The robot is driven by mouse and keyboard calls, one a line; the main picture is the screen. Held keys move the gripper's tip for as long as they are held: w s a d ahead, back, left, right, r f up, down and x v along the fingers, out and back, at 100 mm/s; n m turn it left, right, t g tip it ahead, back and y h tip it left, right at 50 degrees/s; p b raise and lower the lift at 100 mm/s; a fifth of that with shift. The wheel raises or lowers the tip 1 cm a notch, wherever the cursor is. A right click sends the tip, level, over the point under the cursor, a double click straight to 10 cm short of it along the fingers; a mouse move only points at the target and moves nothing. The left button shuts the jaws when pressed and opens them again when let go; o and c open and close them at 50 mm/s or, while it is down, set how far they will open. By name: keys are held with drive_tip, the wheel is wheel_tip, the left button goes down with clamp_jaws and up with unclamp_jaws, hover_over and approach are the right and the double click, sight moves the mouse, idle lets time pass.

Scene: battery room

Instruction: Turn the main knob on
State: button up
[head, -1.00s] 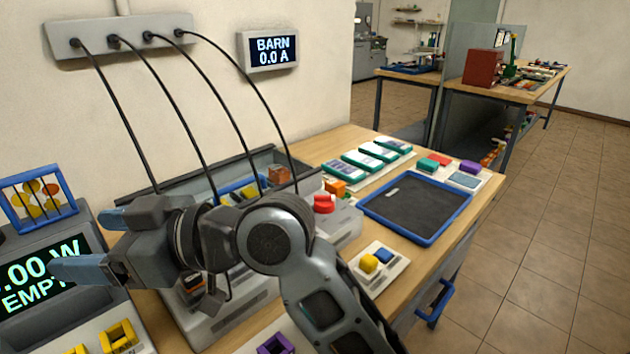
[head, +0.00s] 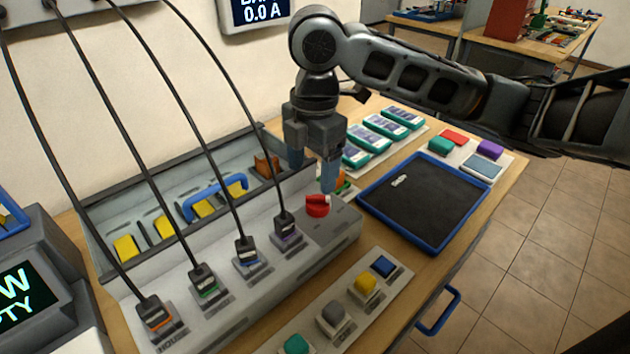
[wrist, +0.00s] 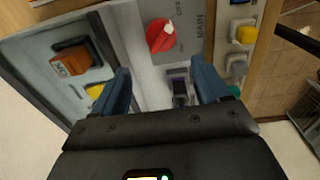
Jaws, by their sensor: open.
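The main knob is a red round knob (head: 317,205) with a white mark, on the grey sloped panel (head: 338,226) at the right end of the plug row. In the wrist view the red knob (wrist: 160,35) sits ahead of and between the fingertips, beside the printed word MAIN. My gripper (head: 312,175) points down with blue fingers apart, just above and behind the knob in the head view. In the wrist view my gripper (wrist: 165,75) is open and empty, and I see no contact with the knob.
Several black cables with plugs (head: 203,283) run up from the panel to the left. A blue-rimmed tray (head: 368,228) lies to the right. A strip of coloured buttons (head: 334,316) is in front. A blue handle (head: 216,198) stands behind the plugs.

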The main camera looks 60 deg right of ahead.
sight(318, 197)
drive_tip(key=shift+s+d, duration=0.3)
drive_tip(key=shift+d, duration=0.25)
drive_tip(key=shift+d+f, duration=0.1)
drive_tip(key=shift+f, duration=0.25)
drive_tip(key=shift+f+p, duration=0.3)
drive_tip(key=shift+f, duration=3.25)
drive_tip(key=shift+c, duration=0.4)
drive_tip(key=c, duration=1)
drive_tip(key=shift+o, duration=0.2)
